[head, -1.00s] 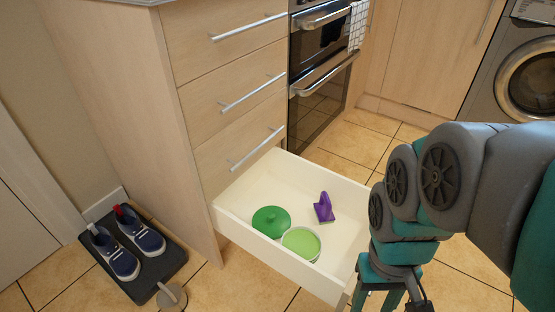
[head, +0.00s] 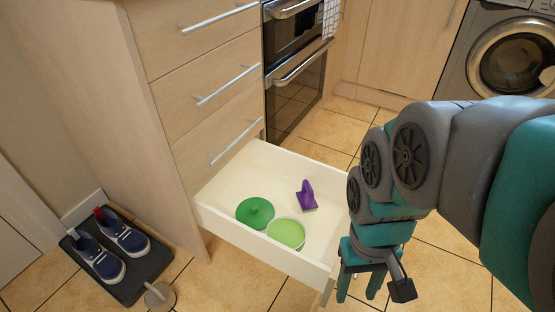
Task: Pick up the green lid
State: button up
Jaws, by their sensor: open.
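The green lid (head: 254,212) is a dark green disc with a small knob. It lies in the open bottom drawer (head: 262,257), near the front left corner. A light green round container (head: 287,233) with a pale rim sits beside it on the right, touching or very close. My gripper (head: 362,291) is open and points down, to the right of the drawer's front right corner. It is apart from the lid and appears empty. Its fingertips are near the bottom of the view.
A purple object (head: 306,196) with a raised handle lies in the drawer behind the container. Shoes (head: 98,261) stand on a dark mat (head: 150,272) at the left, with a grey doorstop-like piece (head: 160,296) nearby.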

aim_at(256, 213)
jog(key=l+u, duration=0.15)
jog(key=u, duration=0.25)
jog(key=l+u, duration=0.1)
jog(key=u, duration=0.25)
